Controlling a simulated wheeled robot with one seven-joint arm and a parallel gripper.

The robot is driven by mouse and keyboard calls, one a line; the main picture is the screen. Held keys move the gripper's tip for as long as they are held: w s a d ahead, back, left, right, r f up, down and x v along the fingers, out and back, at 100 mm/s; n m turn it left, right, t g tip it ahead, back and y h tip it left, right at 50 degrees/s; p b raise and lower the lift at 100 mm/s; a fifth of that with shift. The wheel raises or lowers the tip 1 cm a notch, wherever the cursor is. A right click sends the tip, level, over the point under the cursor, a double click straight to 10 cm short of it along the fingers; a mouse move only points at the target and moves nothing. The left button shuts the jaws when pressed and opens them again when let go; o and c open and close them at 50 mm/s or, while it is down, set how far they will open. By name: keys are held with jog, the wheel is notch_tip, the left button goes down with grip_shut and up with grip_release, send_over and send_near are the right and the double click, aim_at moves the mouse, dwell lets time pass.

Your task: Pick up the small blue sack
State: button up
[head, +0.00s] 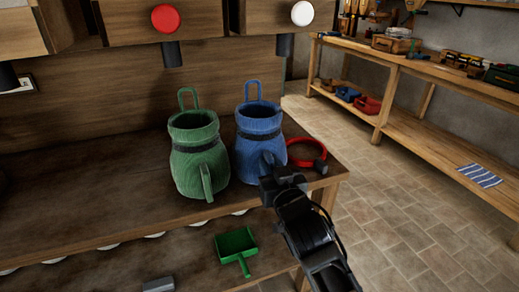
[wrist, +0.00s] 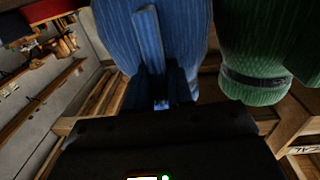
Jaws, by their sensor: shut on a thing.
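The blue sack (head: 258,135) has a ribbed body, a dark band round its neck, a loop at the back and a strap-like handle at the front. It is upright at the right end of the wooden bench, right of the green sack (head: 197,160). My gripper (head: 267,167) is at its front and shut on its front handle. In the wrist view the blue handle (wrist: 148,45) runs down between the dark fingers (wrist: 160,92). The arm hides part of the sack's lower right side. I cannot tell whether its base touches the bench.
A red ring (head: 305,147) lies on the bench just right of the blue sack. A green scoop (head: 236,246) lies on the lower shelf. The tiled floor at right is open, with a striped cloth (head: 480,175) on another bench's lower shelf.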

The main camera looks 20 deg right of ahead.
grip_shut()
jog(key=shift+r, duration=0.15)
